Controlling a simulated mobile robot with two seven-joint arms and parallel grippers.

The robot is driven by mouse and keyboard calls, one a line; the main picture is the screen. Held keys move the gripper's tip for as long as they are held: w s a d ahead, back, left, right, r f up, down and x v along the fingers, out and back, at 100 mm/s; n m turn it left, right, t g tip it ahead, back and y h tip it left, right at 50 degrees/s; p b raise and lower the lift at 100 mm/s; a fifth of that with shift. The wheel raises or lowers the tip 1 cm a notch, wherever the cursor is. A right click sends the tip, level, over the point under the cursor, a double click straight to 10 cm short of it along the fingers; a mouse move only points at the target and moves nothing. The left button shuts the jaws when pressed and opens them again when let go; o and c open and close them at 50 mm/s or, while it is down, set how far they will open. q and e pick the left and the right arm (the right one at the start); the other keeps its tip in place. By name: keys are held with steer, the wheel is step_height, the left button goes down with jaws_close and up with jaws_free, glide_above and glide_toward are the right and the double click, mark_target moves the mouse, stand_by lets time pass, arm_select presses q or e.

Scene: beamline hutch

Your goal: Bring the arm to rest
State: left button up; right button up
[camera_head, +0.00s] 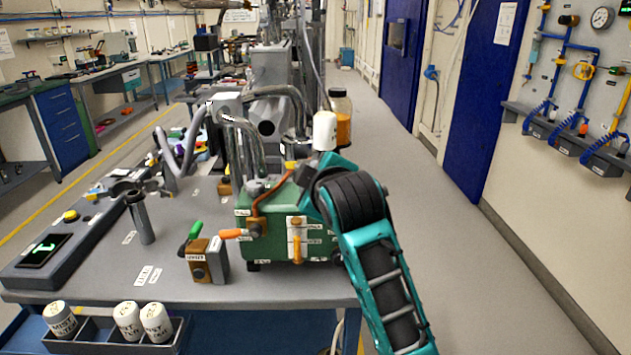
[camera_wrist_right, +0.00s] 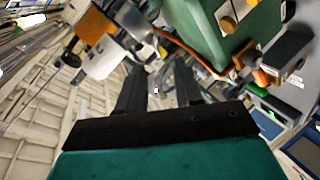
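My right arm, teal with black joints, reaches in from the lower right in the head view. It bends beside the right end of a green pump unit (camera_head: 265,222), and its gripper is hidden there behind the arm's own links. In the right wrist view, the right gripper (camera_wrist_right: 158,88) shows two dark fingers apart with nothing clearly between them. The green pump unit (camera_wrist_right: 240,25) is at upper right there, close to the fingers in the picture. My left arm and gripper are not in view.
A white filter canister (camera_head: 325,131) and an amber bottle (camera_head: 341,118) stand just behind the arm. The grey bench (camera_head: 100,262) holds a valve block (camera_head: 205,262) and a control box (camera_head: 45,250). White canisters (camera_head: 127,318) sit in a front tray. The floor (camera_head: 480,270) at right is clear.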

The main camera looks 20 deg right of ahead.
stand_by(0.4)
steer(key=s+f+m+g+y, duration=0.15)
steer(key=s+f, duration=0.25)
steer(key=f, duration=1)
steer(key=s+f+m+g+y, duration=0.1)
steer(key=s+f+m, duration=0.5)
steer(key=s+f, duration=1.4)
steer(key=shift+s+d+m+g, duration=0.35)
steer(key=shift+s+d, duration=0.1)
steer(key=shift+s, duration=0.55)
steer(key=shift+y, duration=0.25)
